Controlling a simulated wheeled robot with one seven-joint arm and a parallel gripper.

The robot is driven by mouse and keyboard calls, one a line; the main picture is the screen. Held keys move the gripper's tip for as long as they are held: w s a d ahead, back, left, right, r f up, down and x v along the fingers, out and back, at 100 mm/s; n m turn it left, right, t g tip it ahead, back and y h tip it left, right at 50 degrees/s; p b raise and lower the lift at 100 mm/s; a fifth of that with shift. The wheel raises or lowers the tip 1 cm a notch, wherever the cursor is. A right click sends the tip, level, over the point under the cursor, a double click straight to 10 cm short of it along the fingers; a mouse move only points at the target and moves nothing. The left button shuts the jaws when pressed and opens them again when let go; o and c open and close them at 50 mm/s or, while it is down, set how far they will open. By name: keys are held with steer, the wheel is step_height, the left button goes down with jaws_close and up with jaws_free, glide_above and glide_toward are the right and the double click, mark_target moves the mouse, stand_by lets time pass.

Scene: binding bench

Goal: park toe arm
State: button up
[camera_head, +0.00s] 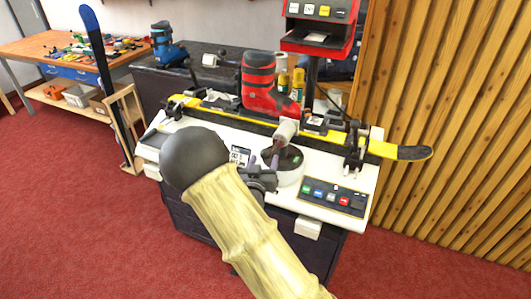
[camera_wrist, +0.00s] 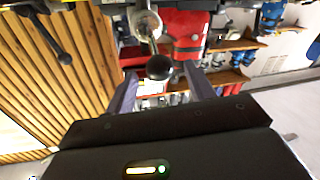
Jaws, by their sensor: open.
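The toe arm appears to be the silver lever with a dark ball knob (camera_wrist: 158,67) in the wrist view; in the head view its pale cylinder (camera_head: 286,130) stands in front of the red ski boot (camera_head: 258,85). The boot sits on a black and yellow ski (camera_head: 412,151) clamped along the bench. My gripper (camera_wrist: 162,92) is open, with one finger to each side of the knob in the picture; contact cannot be told. In the head view my gripper (camera_head: 264,162) is low in front of the boot, partly hidden by my arm.
The white bench (camera_head: 310,170) carries a button panel (camera_head: 333,196) at right and a round container (camera_head: 287,172) near my gripper. A red display unit (camera_head: 318,28) rises behind. A dark upright ski (camera_head: 98,70) stands at left. Wooden slats (camera_head: 450,110) close the right side.

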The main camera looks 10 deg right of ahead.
steer(key=shift+x, duration=1.95)
jaws_close()
